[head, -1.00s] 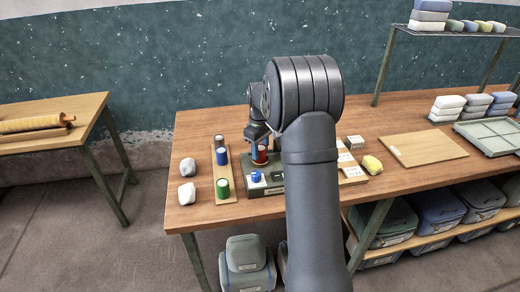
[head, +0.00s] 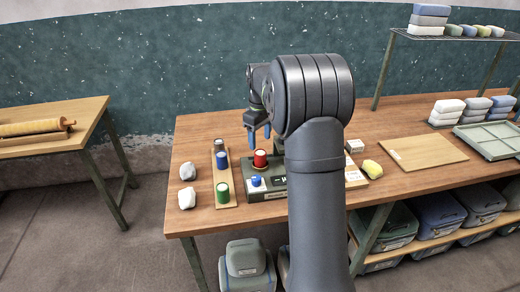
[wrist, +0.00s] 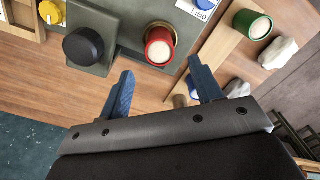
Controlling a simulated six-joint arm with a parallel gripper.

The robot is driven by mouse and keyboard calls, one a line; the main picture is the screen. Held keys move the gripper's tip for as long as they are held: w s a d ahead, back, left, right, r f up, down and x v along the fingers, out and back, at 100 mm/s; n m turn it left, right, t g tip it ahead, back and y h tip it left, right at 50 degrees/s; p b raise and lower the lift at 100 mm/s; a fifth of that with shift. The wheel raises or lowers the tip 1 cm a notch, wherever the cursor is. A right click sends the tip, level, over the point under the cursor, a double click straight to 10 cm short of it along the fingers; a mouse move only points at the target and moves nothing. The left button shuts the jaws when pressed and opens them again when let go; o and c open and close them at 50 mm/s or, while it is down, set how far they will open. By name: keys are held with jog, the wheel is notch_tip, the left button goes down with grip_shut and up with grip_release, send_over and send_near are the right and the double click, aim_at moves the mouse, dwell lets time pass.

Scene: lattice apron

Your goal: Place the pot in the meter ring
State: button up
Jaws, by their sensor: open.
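The red pot (head: 261,159) with a pale top stands on the dark green meter box (head: 268,194). In the wrist view the red pot (wrist: 159,48) sits within a brass-coloured ring (wrist: 161,27), whose rim shows around it, and looks upright. My gripper (head: 258,144) is open and empty, above and apart from the red pot. In the wrist view my gripper (wrist: 160,75) has its two fingers spread with bare space between them. My arm hides the right part of the meter box in the head view.
A wooden strip left of the box carries a green pot (head: 222,191), a blue pot (head: 222,163) and a grey one. Two pale stones (head: 187,198) lie farther left. The box has a blue knob (head: 256,181), a black knob (wrist: 84,46) and a yellow knob (wrist: 51,12).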

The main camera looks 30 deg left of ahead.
aim_at(260, 152)
notch_tip(260, 152, up, 5)
jog(key=shift+f, duration=0.1)
dwell(0.4)
notch_tip(260, 152, down, 13)
jog(key=shift+r, duration=2.4)
jog(key=shift+f, duration=0.1)
